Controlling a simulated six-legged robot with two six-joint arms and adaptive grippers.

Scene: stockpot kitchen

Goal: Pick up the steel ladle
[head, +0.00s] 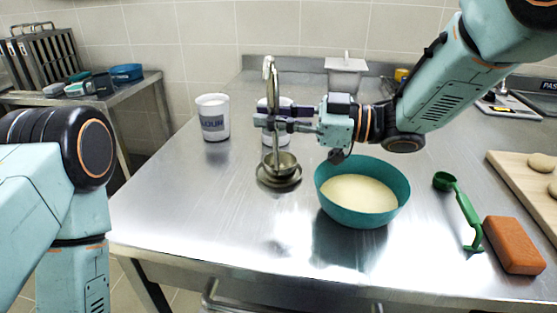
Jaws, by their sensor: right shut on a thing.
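The steel ladle (269,77) stands upright left of the middle in the head view, with its hooked handle end up and its cup low. My right gripper (268,121) comes in from the right and is shut on the ladle's handle about halfway up. The ladle's cup is at or just over a small round steel dish (279,182); I cannot tell whether they touch. My left arm shows at the left edge, but its gripper is out of view.
A teal bowl (333,203) of pale batter stands right of the ladle. A white canister (212,128) stands behind to the left, another partly behind my right gripper. A green scoop (462,205), an orange block (514,245) and a wooden board (521,174) lie at right.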

